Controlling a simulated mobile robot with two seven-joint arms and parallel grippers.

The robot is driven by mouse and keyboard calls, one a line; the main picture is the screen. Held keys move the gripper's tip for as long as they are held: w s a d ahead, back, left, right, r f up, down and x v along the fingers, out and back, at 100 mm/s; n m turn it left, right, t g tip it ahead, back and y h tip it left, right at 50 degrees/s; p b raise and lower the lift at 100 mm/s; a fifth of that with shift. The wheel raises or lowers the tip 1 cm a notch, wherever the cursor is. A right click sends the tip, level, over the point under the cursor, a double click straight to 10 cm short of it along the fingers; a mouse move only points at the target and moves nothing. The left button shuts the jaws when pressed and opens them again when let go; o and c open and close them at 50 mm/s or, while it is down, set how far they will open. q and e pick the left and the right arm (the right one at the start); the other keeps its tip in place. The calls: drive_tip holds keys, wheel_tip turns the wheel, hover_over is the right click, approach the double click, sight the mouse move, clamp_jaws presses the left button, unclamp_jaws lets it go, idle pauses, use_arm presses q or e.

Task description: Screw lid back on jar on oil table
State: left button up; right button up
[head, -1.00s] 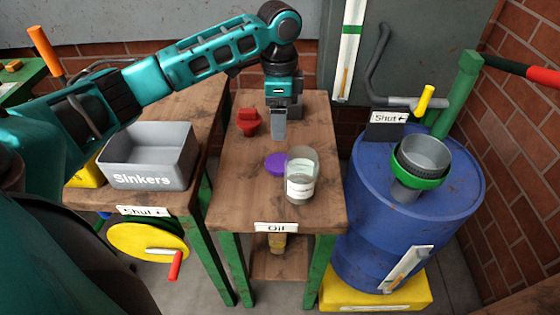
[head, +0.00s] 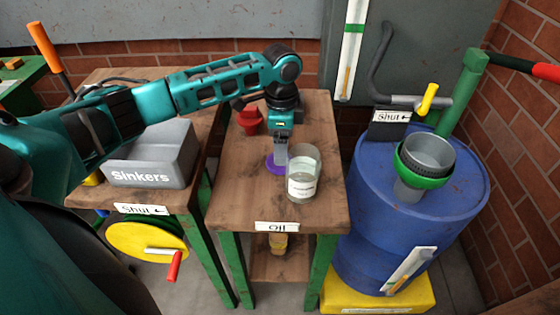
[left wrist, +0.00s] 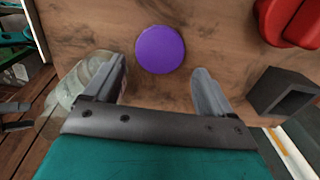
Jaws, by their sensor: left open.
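A clear glass jar (head: 303,176) with a white label stands upright and uncovered on the wooden oil table (head: 245,205). The purple lid (head: 272,163) lies flat on the table just left of the jar, partly hidden by my left gripper (head: 280,160) in the head view. In the left wrist view the round lid (left wrist: 160,49) lies ahead, between the lines of the two spread fingers. The jar (left wrist: 82,88) shows there beside and behind the left finger; I cannot tell if they touch. My left gripper (left wrist: 165,85) is open and empty. My right gripper is in neither view.
A red object (head: 249,120) stands at the back of the oil table. A grey Sinkers bin (head: 150,155) is on the table to the left. A blue drum (head: 365,215) with a green-rimmed funnel (head: 425,158) stands to the right. The table's front is clear.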

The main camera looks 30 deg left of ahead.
use_arm(q)
wheel_tip(320, 180, down, 4)
drive_tip(key=shift+d+f+b, duration=0.1)
drive_tip(key=shift+b, duration=0.3)
drive_tip(key=shift+f, duration=0.2)
drive_tip(key=c, duration=0.8)
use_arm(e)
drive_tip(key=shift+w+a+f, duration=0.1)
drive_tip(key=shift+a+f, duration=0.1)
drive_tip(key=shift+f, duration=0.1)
use_arm(q)
wheel_tip(320, 180, up, 19)
drive_tip(key=p, duration=0.3)
drive_tip(key=shift+r, duration=0.5)
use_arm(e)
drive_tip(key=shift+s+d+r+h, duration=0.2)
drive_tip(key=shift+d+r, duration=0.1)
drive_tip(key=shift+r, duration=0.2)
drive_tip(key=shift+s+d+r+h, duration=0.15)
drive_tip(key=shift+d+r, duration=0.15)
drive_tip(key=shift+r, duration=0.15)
